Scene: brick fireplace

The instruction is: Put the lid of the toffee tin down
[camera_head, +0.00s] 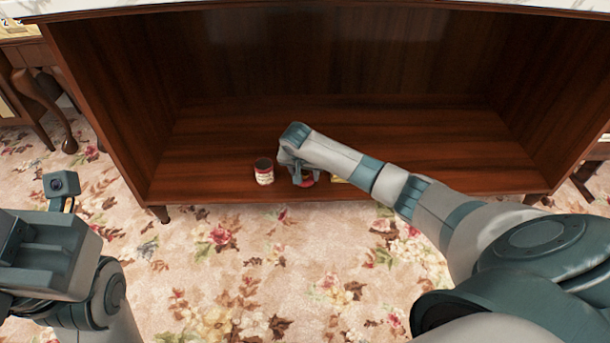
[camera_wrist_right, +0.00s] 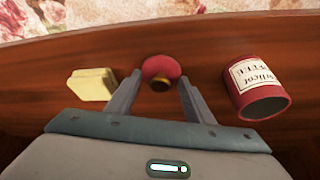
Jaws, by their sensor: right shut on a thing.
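The toffee tin (camera_head: 264,175) stands upright and open on the cabinet's bottom shelf, red with a cream label. It shows at the right of the right wrist view (camera_wrist_right: 262,100), its inside dark. The red round lid (camera_wrist_right: 160,68) with a small gold-brown knob is between the fingertips of my right gripper (camera_wrist_right: 160,82). In the head view the gripper (camera_head: 300,178) is beside the tin, with the lid (camera_head: 308,183) partly hidden under it. I cannot tell whether the lid touches the shelf. My left gripper (camera_head: 62,190) is at the left edge, its jaws unclear, away from the cabinet.
A pale yellow block (camera_wrist_right: 92,88) lies on the shelf on the lid's other side, mostly hidden by my arm in the head view (camera_head: 338,180). The shelf (camera_head: 450,150) is bare behind and to the right. Cabinet side walls and top enclose it. Floral carpet lies in front.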

